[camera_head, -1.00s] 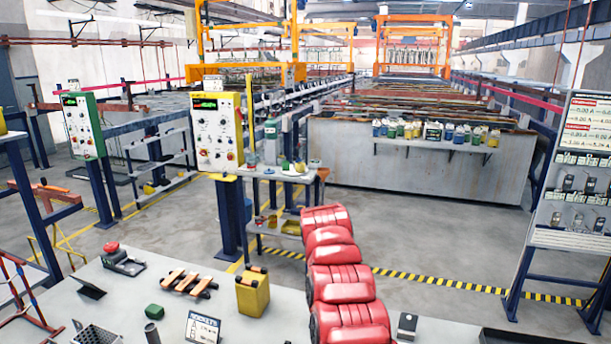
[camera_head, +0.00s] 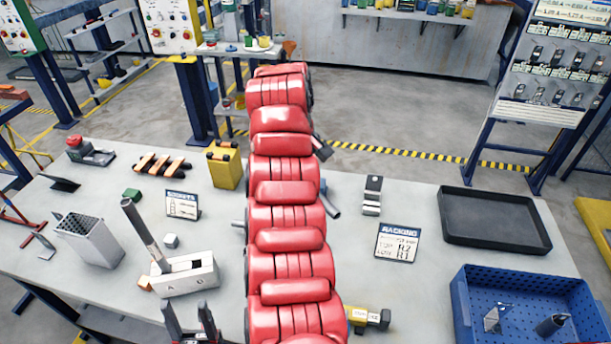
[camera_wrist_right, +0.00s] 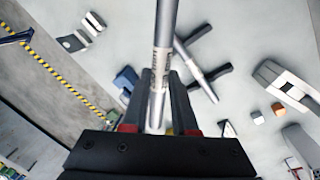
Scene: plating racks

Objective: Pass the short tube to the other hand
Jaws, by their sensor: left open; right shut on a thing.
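A slim grey tube (camera_wrist_right: 164,40) with a printed label is held in my right gripper (camera_wrist_right: 160,92), whose fingers are shut around it. In the right wrist view the tube runs up out of the picture. In the head view my red arm hides the right gripper and most of what lies behind it. My left gripper (camera_head: 188,315) is at the bottom edge of the head view, fingers up, open and empty, just in front of the pale block marked A (camera_head: 186,283). The left gripper is apart from the held tube.
A dark tube (camera_head: 141,235) leans up from block A. Left are a perforated box (camera_head: 92,243) and a yellow box (camera_head: 226,172). Right are a racking sign (camera_head: 397,244), a black tray (camera_head: 495,241) and a blue bin (camera_head: 462,322). The wrist view shows another tube (camera_wrist_right: 196,66) lying below.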

